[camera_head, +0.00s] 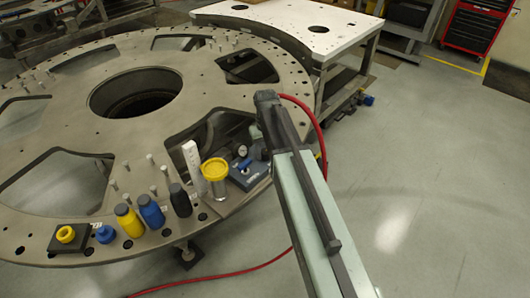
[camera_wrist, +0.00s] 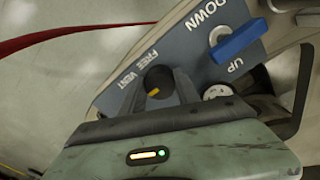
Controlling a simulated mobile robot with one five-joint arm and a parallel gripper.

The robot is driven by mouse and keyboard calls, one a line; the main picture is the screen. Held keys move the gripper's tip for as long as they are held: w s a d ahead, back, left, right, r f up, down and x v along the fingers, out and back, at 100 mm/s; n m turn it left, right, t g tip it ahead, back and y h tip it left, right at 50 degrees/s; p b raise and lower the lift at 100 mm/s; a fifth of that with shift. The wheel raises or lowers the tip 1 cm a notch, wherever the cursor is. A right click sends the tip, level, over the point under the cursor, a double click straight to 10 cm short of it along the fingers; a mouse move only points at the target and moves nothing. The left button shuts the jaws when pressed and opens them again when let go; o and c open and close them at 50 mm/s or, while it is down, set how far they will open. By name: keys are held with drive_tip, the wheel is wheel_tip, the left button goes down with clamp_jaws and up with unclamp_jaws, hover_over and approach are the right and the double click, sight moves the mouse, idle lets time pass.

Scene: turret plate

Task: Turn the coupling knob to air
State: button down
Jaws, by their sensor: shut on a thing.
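The coupling knob (camera_wrist: 161,78) is a small black knob with a yellow mark in the wrist view, on a blue-grey panel (camera_wrist: 118,98). My gripper (camera_wrist: 162,86) has one dark finger on each side of it and is shut on it. The label beside the knob reads FREE VENT; I see no AIR label, and the panel nearest my gripper is hidden. The yellow mark sits on the knob's lower left part. In the head view the panel (camera_head: 240,182) is at the plate's right edge, and my arm hides the knob.
A blue lever (camera_wrist: 238,40) between DOWN and UP labels stands right of the knob, with a round gauge (camera_wrist: 217,92) below it. A yellow-topped cup (camera_head: 215,171) and bottles (camera_head: 151,212) stand left of the panel. A red hose (camera_head: 315,122) passes behind my arm. Floor at right is clear.

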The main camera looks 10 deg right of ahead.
sight(265, 151)
drive_tip(key=shift+n, duration=0.6)
drive_tip(key=c, duration=0.9)
unclamp_jaws()
wheel_tip(265, 151, up, 8)
drive_tip(key=p, duration=0.8)
drive_tip(key=shift+f, duration=0.1)
drive_tip(key=shift+f, duration=0.15)
